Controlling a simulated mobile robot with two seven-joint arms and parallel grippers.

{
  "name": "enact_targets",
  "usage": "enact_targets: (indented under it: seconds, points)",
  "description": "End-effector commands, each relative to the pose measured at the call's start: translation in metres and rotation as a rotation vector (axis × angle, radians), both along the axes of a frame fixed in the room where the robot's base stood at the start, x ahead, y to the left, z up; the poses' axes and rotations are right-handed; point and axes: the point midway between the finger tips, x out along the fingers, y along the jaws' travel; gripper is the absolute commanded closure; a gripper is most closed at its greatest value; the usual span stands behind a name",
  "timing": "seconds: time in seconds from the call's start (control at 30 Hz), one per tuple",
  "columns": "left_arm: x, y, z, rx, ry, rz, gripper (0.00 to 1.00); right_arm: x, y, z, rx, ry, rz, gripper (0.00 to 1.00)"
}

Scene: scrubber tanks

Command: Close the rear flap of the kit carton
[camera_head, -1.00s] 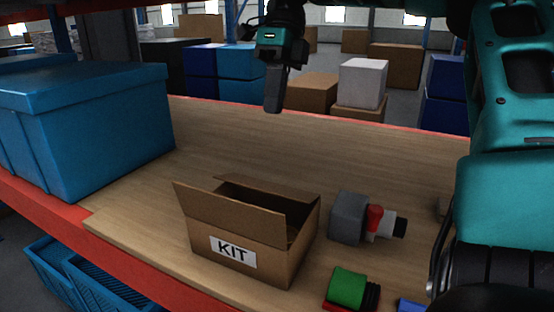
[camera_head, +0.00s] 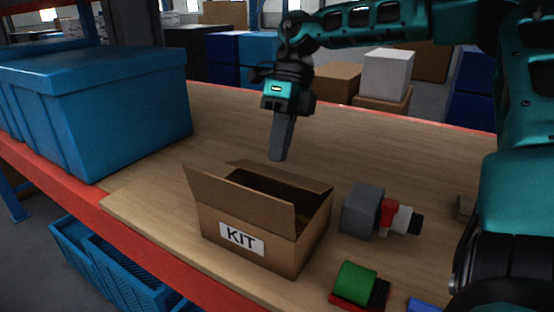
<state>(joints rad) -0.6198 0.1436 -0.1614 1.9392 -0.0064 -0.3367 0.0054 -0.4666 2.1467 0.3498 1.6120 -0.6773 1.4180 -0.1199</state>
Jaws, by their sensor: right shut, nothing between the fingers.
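The brown kit carton (camera_head: 218,222), with a white KIT label, stands on the wooden table top. Its front flap (camera_head: 240,203) stands up and leans outward, hiding part of the inside. Its rear flap (camera_head: 275,174) shows as a strip along the far top edge and is not folded flat over the opening. My right gripper (camera_head: 279,155) points down, shut and empty, just behind and above the rear flap. I see a small gap between its tips and the flap in the picture. My left gripper is not in view.
A grey block (camera_head: 360,211) and a red, white and black item (camera_head: 400,216) lie right of the carton. A green and red item (camera_head: 357,284) lies at the front. A large blue bin (camera_head: 110,125) stands at left. The table behind the carton is clear.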

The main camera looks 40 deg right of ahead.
Motion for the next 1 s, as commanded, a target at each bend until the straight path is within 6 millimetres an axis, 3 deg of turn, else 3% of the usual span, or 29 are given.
enact_targets:
  seconds: [0.2,0.63,1.0]
  points:
    - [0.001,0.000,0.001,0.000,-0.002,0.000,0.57,-0.003,0.008,-0.021,0.000,0.001,0.001,1.00]
    - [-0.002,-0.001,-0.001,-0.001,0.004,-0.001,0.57,-0.003,0.009,-0.024,-0.001,-0.002,0.001,1.00]
    - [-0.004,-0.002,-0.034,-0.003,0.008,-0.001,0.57,-0.007,0.025,-0.049,-0.003,-0.002,0.002,1.00]
